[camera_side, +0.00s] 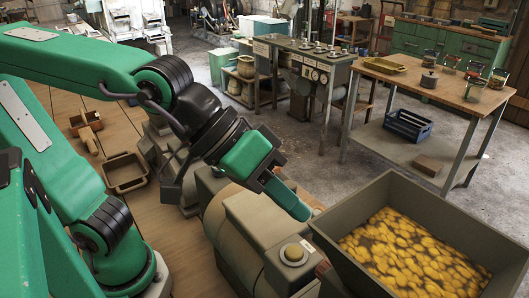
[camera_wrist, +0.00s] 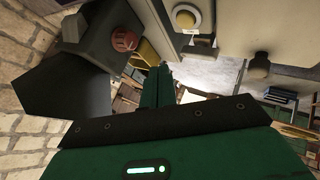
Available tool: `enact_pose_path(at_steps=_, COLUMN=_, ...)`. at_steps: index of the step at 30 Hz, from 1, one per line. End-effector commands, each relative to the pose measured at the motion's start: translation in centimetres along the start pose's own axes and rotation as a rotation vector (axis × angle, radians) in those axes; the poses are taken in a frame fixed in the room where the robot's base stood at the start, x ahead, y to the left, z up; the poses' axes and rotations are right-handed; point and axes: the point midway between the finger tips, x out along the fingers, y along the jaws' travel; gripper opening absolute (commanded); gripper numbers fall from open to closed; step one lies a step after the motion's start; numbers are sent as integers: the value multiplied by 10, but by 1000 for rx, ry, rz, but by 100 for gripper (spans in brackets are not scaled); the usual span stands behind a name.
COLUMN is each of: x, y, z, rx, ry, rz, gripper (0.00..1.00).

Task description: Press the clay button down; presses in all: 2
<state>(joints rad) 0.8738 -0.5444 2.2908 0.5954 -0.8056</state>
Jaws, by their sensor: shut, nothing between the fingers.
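The only thing that clearly looks like a push button is a tan, clay-like dome, the button (camera_side: 293,252), on a pale square plate atop a grey-beige housing, low in the middle of the side view. In the wrist view the button (camera_wrist: 186,18) shows at the top, yellowish on a white round base, with nothing over it. My gripper (camera_side: 300,212) is shut and empty, its green fingers pointing down to the right. In the side view the fingertips appear above and behind the button, apart from it. My gripper (camera_wrist: 160,72) also shows shut in the wrist view.
A hopper (camera_side: 335,235) of yellow lumps stands right of the button. A reddish-brown knob (camera_wrist: 125,39) sits on a dark block in the wrist view. A rounded motor-like body (camera_side: 232,240) lies left of the button. A workbench (camera_side: 440,85) stands farther back.

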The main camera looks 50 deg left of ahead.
Motion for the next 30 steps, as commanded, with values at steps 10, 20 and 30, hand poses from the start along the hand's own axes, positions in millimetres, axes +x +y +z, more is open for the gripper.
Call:
enact_pose_path(at_steps=10, x=0, y=0, z=0, rx=0, ry=0, rz=0, gripper=0)
enact_pose_path(at_steps=20, x=-1, y=1, z=-1, rx=0, ry=0, rz=0, gripper=0)
enact_pose_path(at_steps=30, x=-23, y=18, z=-17, rx=0, ry=1, rz=3, gripper=0)
